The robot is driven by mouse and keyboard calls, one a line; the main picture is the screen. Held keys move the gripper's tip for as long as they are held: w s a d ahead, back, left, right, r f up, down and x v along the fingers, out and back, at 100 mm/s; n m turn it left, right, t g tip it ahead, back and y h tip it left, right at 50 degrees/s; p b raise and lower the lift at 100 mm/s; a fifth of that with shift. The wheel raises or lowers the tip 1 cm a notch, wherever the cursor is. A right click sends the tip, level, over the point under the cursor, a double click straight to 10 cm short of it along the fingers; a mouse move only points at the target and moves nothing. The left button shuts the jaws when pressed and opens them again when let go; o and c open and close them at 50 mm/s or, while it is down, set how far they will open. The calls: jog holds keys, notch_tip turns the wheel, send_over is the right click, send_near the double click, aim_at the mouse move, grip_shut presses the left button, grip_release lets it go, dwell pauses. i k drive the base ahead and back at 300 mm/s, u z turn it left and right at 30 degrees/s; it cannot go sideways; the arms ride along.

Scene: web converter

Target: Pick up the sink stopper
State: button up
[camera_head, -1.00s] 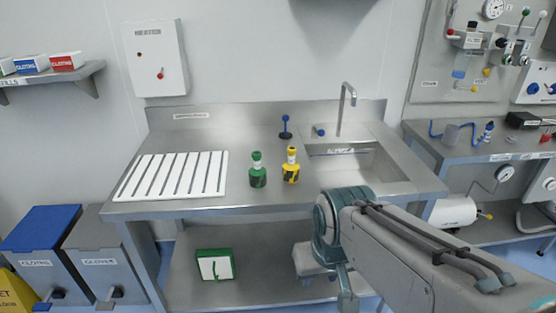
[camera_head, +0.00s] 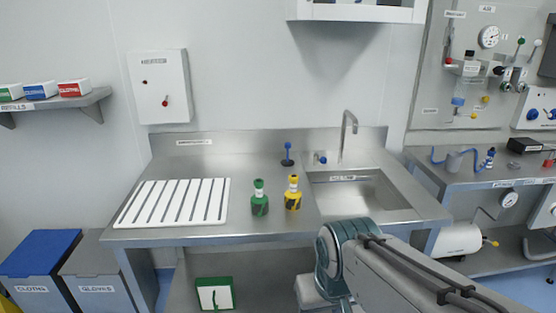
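A small upright piece with a blue ball top and a dark flat base (camera_head: 287,155) stands on the steel counter near the back, left of the sink; it looks like the sink stopper. The sink basin (camera_head: 360,192) is sunk into the right part of the counter and looks empty. Part of my arm shows at the lower right, in front of the counter, well short of the blue-topped piece. My gripper's fingers cannot be made out in the view.
A green-topped bottle (camera_head: 259,199) and a yellow-topped bottle (camera_head: 293,193) stand on the counter in front of the blue-topped piece. A tall tap (camera_head: 345,135) rises behind the sink. A white slatted rack (camera_head: 175,203) lies at the left. Counter between rack and bottles is clear.

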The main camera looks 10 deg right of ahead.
aim_at(287, 162)
jog(key=z, duration=0.95)
jog(key=i, duration=0.75)
jog(key=u, duration=1.85)
jog(key=i, duration=0.5)
